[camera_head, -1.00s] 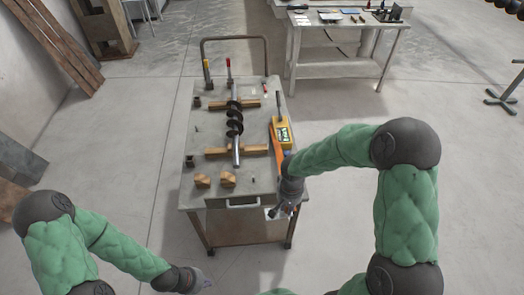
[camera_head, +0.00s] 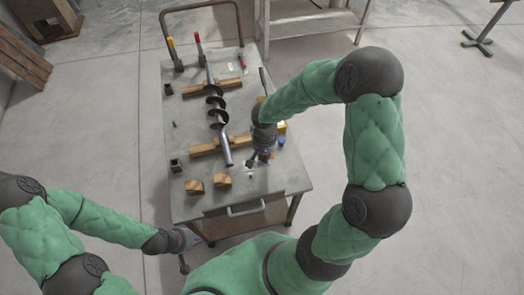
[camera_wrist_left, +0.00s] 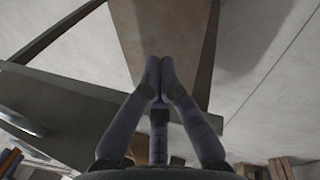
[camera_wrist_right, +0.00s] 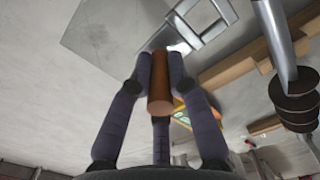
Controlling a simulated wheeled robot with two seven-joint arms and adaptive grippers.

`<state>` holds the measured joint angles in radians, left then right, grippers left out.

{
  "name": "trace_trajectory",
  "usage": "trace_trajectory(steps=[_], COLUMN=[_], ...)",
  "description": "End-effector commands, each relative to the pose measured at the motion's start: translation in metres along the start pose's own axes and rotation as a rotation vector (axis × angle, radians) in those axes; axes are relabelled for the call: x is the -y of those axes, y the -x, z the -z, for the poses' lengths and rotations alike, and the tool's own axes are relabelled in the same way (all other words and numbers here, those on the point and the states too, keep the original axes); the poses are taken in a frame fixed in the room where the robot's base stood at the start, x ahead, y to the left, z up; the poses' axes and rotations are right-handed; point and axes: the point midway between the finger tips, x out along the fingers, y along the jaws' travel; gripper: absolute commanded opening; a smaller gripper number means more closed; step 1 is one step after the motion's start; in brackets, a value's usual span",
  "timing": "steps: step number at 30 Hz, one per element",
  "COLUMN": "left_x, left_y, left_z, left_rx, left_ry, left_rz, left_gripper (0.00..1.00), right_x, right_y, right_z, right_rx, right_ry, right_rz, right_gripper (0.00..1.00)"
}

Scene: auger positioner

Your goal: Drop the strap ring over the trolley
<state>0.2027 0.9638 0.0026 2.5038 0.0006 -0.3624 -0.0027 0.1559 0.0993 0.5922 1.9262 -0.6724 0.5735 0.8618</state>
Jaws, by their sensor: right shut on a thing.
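The trolley (camera_head: 290,170) is a grey-topped cart with a front handle and a tall rear push bar. My right gripper (camera_head: 258,162) is over the front right part of its top. In the right wrist view its fingers (camera_wrist_right: 160,62) are shut on an orange-brown cylindrical piece (camera_wrist_right: 159,95). A grey square metal frame (camera_wrist_right: 213,22) shows just beyond the fingertips; whether it joins the held piece I cannot tell.
An auger (camera_head: 217,108) lies on two wooden bars (camera_head: 205,148) on the trolley top. Two wooden blocks (camera_head: 222,181) sit near the front edge. A red-handled clamp (camera_head: 198,45) stands at the back. A yellow device (camera_head: 282,127) is mostly hidden by my right arm.

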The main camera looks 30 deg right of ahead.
Motion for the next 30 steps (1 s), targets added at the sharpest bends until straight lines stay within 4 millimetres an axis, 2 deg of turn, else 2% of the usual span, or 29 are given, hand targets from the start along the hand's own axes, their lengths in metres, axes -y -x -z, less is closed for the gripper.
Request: trace_trajectory(steps=[12,30], left_x=[0.003,0.019], left_y=[-0.009,-0.052], left_z=[0.001,0.002], left_rx=[-0.001,-0.001], left_ry=[0.000,0.000], left_rz=[0.000,0.000], left_gripper=[0.00,0.00], right_x=[0.000,0.000], right_y=[-0.003,-0.052], right_z=[0.001,0.000], right_rx=[0.000,0.002], right_ry=[-0.053,-0.050], right_rz=[0.006,0.004], right_gripper=[0.00,0.00])
